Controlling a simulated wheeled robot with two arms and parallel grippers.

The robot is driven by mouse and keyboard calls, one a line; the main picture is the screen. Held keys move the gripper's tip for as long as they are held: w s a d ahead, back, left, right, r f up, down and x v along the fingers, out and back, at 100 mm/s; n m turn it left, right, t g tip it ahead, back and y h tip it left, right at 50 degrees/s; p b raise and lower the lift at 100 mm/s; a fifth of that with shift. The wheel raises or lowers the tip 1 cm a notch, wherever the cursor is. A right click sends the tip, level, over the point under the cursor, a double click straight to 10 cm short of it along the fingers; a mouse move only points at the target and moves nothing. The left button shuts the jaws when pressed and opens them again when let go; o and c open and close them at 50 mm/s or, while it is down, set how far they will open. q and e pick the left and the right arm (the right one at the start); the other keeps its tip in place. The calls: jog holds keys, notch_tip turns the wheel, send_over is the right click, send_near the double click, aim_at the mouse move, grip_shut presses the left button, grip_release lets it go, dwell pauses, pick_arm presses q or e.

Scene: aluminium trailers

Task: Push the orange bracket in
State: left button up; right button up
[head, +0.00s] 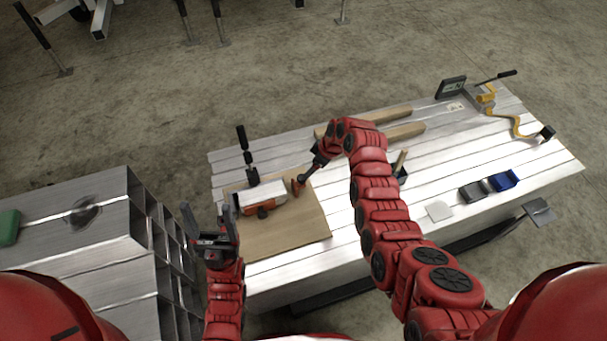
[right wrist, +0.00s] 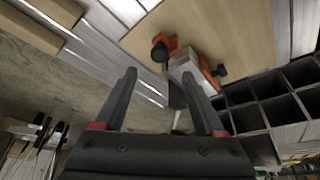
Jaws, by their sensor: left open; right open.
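The orange bracket (head: 262,210) is at the near side of a silver block (head: 264,193) on a wooden board (head: 292,222), with a dark knob beside it. Another orange piece (head: 298,187) shows at the block's right end, close to my right gripper (head: 308,174). In the right wrist view, orange parts (right wrist: 181,53) and the silver block (right wrist: 187,68) lie just beyond my open, empty right gripper (right wrist: 165,85). I cannot tell whether a finger touches them. My left gripper (head: 209,215) is open and empty, upright beside the board's left edge.
A black upright clamp (head: 247,158) stands behind the block. Wooden bars (head: 398,132), a blue item (head: 503,180) and a yellow-handled tool (head: 505,118) lie further right on the slatted metal table (head: 450,150). A metal compartment rack (head: 140,215) stands at left.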

aim_at(301, 177)
jog(key=b+x, duration=0.3)
jog(key=x, duration=0.4)
jog(key=shift+f, duration=0.4)
jog(key=shift+w+a+f+b, duration=0.2)
jog(key=shift+f+b, duration=0.1)
jog(key=shift+b, duration=0.15)
jog(key=shift+c, duration=0.4)
grip_shut()
jog(key=shift+r, duration=0.1)
jog(key=shift+a, duration=0.1)
dwell(0.4)
